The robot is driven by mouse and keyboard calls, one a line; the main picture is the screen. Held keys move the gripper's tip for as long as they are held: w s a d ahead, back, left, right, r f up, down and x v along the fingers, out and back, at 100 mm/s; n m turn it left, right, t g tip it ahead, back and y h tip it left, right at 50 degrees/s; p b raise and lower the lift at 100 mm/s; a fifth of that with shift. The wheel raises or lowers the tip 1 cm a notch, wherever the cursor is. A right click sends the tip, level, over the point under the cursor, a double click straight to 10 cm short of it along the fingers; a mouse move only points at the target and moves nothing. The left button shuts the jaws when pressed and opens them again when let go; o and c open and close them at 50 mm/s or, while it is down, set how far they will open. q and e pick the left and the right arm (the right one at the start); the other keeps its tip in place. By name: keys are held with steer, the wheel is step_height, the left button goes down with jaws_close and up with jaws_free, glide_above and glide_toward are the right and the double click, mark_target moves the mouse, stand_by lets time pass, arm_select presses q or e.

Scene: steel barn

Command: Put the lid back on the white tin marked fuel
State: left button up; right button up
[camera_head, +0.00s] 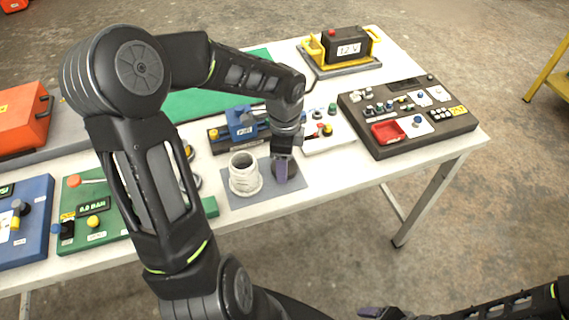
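A white tin (244,176) with an open round mouth stands upright on a grey mat (236,202) near the table's front edge. I cannot read a fuel mark on it. My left gripper (283,172) points down just right of the tin, low over the mat. A dark round thing (291,171), possibly the lid, shows at its fingers and is partly hidden by them. I cannot tell whether the fingers are closed on it. My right gripper (372,312) is at the bottom edge, away from the table and partly cut off.
Behind the tin is a blue device (240,122); a white button box (322,136) is behind the gripper. A dark control panel (405,115) with a red tray is at right. A 12 V battery (345,45) stands at the back. Green and blue panels are at left, partly behind my arm.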

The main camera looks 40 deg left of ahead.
arm_select(q)
step_height(320, 180, up, 9)
stand_by(0.3)
steer(key=shift+w+d, duration=0.1)
stand_by(0.5)
steer(key=w+d+f+n, duration=0.1)
steer(key=w+d+n, duration=0.2)
steer(key=d+n, duration=0.1)
steer(key=w+d+f+n, duration=0.2)
steer(key=w+d+n, duration=0.1)
steer(key=n, duration=0.1)
steer(key=w+d+f+n, duration=0.1)
steer(key=w+d+n, duration=0.3)
steer(key=shift+d+f, duration=0.2)
steer(key=shift+d, duration=0.15)
steer(key=shift+w+d+f+n, duration=0.1)
steer(key=shift+d+f+n, duration=0.05)
steer(key=shift+d+n, duration=0.25)
